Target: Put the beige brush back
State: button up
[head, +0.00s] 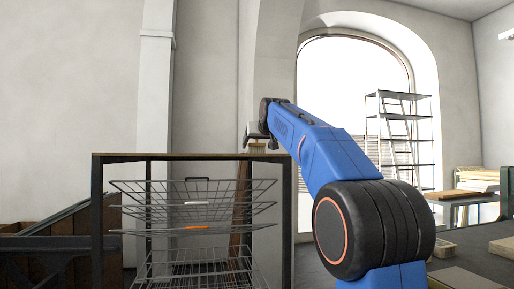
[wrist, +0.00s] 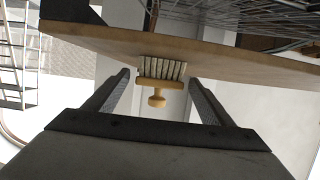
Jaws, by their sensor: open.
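The beige brush (wrist: 158,83) has pale bristles in a wooden block with a round knob. It stands bristles down on the wooden top (wrist: 225,62) of the rack, and the wrist picture looks upside down. In the head view the brush (head: 257,149) is small and partly hidden by my gripper (head: 260,138). In the wrist view my gripper (wrist: 159,78) is open, with one finger on each side of the brush. I see gaps between the fingers and the brush, so it is not gripped.
Below the rack top (head: 130,155) are several wire shelves (head: 195,210) with black and orange clips. A metal shelf unit with a ladder (head: 400,135) stands by the window. A dark table (head: 480,245) with blocks is at right. Dark wooden boards (head: 60,245) stand at left.

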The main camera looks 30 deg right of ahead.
jog(key=v, duration=0.9)
jog(key=shift+s, duration=0.35)
jog(key=shift+a+r, duration=0.1)
jog(key=s+a+f+n+g+y, duration=0.1)
jog(key=s+a+f, duration=0.4)
jog(key=f, duration=0.4)
jog(key=s+a+f+g+y, duration=0.15)
jog(key=s+a+f, duration=0.25)
jog(key=s+f, duration=0.45)
jog(key=s+a+f+n+g, duration=0.15)
jog(key=s+a+f, duration=0.3)
jog(key=f, duration=0.55)
jog(key=s+a+f+g, duration=0.2)
jog(key=s+f, duration=0.9)
jog(key=f, duration=0.4)
jog(key=s+a+f+g+y, duration=0.1)
jog(key=s+a+f+g, duration=0.1)
jog(key=s+f, duration=1)
notch_tip(320, 180, down, 4)
jog(key=shift+s+a+r+n+g, duration=0.1)
jog(key=shift+s+a+n+g, duration=0.25)
jog(key=shift+a, duration=0.4)
